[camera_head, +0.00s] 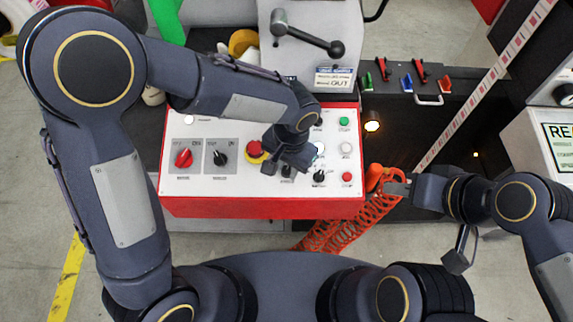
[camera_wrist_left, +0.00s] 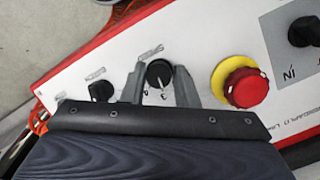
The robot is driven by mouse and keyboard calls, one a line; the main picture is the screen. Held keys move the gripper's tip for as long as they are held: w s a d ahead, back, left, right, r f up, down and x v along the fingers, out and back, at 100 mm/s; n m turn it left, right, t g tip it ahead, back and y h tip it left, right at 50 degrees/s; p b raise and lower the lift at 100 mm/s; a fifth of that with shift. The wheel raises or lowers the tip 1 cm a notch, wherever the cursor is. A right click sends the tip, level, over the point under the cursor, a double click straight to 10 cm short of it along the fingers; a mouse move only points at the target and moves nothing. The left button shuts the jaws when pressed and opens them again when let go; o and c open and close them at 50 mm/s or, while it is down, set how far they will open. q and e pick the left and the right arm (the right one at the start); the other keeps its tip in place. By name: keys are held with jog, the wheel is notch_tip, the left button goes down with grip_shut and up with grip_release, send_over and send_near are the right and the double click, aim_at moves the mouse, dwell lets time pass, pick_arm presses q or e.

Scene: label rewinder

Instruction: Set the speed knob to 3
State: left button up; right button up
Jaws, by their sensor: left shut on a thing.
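The speed knob (camera_wrist_left: 158,73) is black and round with a white pointer mark. It sits on the white panel between the two fingers of my left gripper (camera_wrist_left: 158,86), which is shut on it. The digits around the knob are too small and partly covered to read the setting surely. In the head view, my left gripper (camera_head: 287,163) is over the panel's lower middle and hides most of the knob. My right gripper (camera_head: 397,188) is beside an orange-red tool (camera_head: 375,177) right of the panel; its finger opening is unclear.
The control panel (camera_head: 207,187) has a red front edge. A red emergency button on a yellow ring (camera_wrist_left: 246,87) is close beside my left fingers. Another black knob (camera_wrist_left: 101,90) is on their other side. A coiled orange hose (camera_head: 340,232) hangs below the panel's right corner.

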pick_arm(q)
jog(key=shift+d+m+y, duration=0.1)
jog(key=shift+m+y, duration=0.2)
jog(key=shift+m, duration=0.9)
jog(key=o, duration=1)
jog(key=r, duration=0.5)
jog(key=d+r, duration=0.1)
jog(key=r, duration=0.1)
jog(key=shift+s+r, duration=0.1)
jog(key=shift+r, duration=0.3)
